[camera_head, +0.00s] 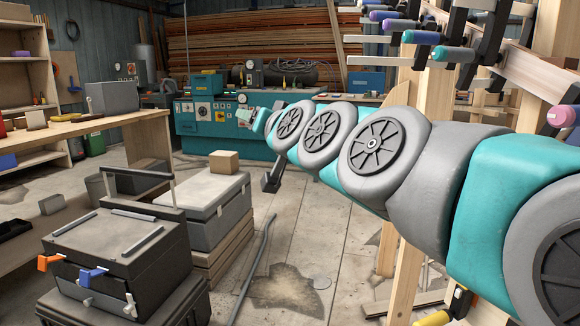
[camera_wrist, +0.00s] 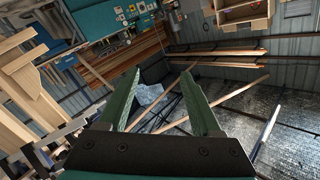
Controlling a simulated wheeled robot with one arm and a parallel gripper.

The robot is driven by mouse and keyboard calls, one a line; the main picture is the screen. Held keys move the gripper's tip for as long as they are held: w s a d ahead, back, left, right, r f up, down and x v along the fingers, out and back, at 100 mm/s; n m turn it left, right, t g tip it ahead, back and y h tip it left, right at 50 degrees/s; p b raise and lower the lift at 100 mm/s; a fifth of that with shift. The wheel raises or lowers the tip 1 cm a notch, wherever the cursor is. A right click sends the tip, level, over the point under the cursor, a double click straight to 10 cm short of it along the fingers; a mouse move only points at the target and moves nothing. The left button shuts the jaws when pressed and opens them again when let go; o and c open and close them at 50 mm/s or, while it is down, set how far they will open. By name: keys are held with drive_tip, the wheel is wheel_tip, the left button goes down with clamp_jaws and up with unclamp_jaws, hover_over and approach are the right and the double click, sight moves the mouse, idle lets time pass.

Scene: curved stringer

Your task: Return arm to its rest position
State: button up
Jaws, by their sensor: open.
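My arm (camera_head: 385,150) stretches from the lower right toward the middle of the head view, its teal and grey links nearly in a line. My gripper shows in the wrist view (camera_wrist: 164,100) with two green fingers spread apart and nothing between them. In the head view the far end of the arm is small, and the finger opening cannot be made out there.
A wooden frame (camera_head: 408,190) with clamps (camera_head: 455,54) stands close beside my arm at right. A grey case (camera_head: 215,205) and black toolbox (camera_head: 120,250) stand at left. A teal machine bench (camera_head: 215,125) is behind. Floor between case and frame is mostly clear, with a hose (camera_head: 256,265).

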drive_tip(key=s+d+f+n+g+h, duration=0.1)
drive_tip(key=s+d+f+g, duration=0.3)
drive_tip(key=f, duration=0.6)
drive_tip(key=s+d+f+g+h, duration=0.2)
drive_tip(key=s+f+g, duration=0.1)
drive_tip(key=s+f, duration=0.55)
drive_tip(key=s+d+f+n+g+h, duration=0.1)
drive_tip(key=s+d+f+g, duration=0.25)
drive_tip(key=f, duration=0.85)
drive_tip(key=s+d+f+g+h, duration=0.1)
drive_tip(key=s+d+f+g, duration=0.2)
drive_tip(key=s, duration=0.8)
drive_tip(key=s+d+f+m+g+h, duration=0.1)
drive_tip(key=s+d+f+g+h, duration=0.1)
drive_tip(key=s+d+f+g, duration=0.2)
drive_tip(key=s+d+f, duration=0.3)
drive_tip(key=s+d, duration=0.1)
drive_tip(key=s, duration=0.3)
drive_tip(key=shift+d+f+m, duration=0.2)
drive_tip(key=shift+f+m, duration=0.05)
drive_tip(key=shift+m, duration=0.05)
drive_tip(key=shift+w, duration=0.2)
